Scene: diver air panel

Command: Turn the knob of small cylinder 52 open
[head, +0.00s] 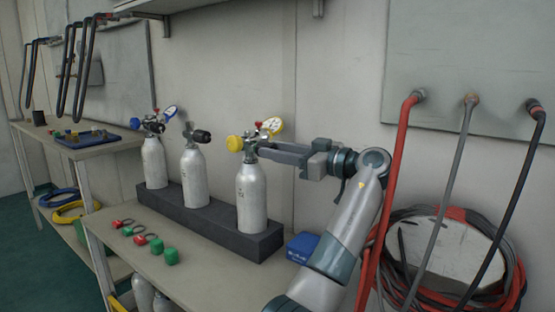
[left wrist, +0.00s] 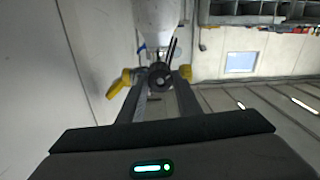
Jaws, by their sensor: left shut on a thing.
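Three small silver cylinders stand in a dark block (head: 262,246): a left one (head: 154,165), a middle one (head: 194,178) and a right one (head: 251,200). I cannot read their numbers. The right one's valve carries a yellow knob (head: 234,143), a red part and a round gauge (head: 272,125). My left gripper (head: 257,150) reaches that valve from the right. In the left wrist view its fingers (left wrist: 160,88) are shut on a dark round knob (left wrist: 160,76) below the cylinder body (left wrist: 157,22), with yellow parts on both sides. My right gripper is not in view.
Red, grey and black hoses (head: 459,150) hang at the right. A blue tray (head: 88,140) is on the far bench.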

